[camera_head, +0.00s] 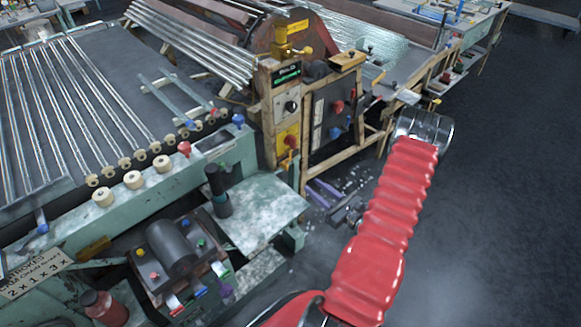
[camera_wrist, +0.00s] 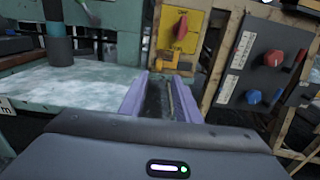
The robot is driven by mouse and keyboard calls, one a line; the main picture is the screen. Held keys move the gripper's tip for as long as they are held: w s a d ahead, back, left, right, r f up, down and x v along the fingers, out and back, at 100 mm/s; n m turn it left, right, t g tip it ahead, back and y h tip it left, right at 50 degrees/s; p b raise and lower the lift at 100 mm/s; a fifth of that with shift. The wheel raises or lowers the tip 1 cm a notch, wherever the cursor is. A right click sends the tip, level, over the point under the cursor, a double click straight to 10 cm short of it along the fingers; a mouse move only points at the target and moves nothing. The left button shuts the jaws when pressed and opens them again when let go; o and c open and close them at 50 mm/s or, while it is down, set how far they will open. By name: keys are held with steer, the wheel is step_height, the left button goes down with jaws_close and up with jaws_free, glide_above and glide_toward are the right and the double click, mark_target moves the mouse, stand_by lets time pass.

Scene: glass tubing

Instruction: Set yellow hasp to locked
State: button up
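A yellow plate (camera_head: 284,134) with a red knob (camera_head: 291,142) is on the front of the wooden-framed control post. The plate (camera_wrist: 172,40) and red knob (camera_wrist: 181,27) also show near the top middle of the wrist view. A small yellow piece (camera_wrist: 172,58) sits at the plate's lower edge; I cannot tell its setting or whether it is the hasp. My gripper (camera_head: 320,190) has purple fingers and is low in front of the post, apart from the plate. In the wrist view my gripper (camera_wrist: 160,78) is open, its fingers spread with nothing clearly held.
A dark panel (camera_head: 335,112) with red and blue knobs stands right of the plate. A pale worn metal table (camera_head: 262,212) is left of my gripper. A yellow valve (camera_head: 286,42) tops the post. Open floor (camera_head: 500,200) lies to the right.

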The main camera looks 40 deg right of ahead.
mark_target(288, 166)
steer(key=shift+w, duration=0.1)
steer(key=w, duration=1.3)
steer(key=shift+w+a, duration=0.25)
steer(key=shift+w, duration=0.1)
steer(key=shift+c, duration=0.3)
jaws_close()
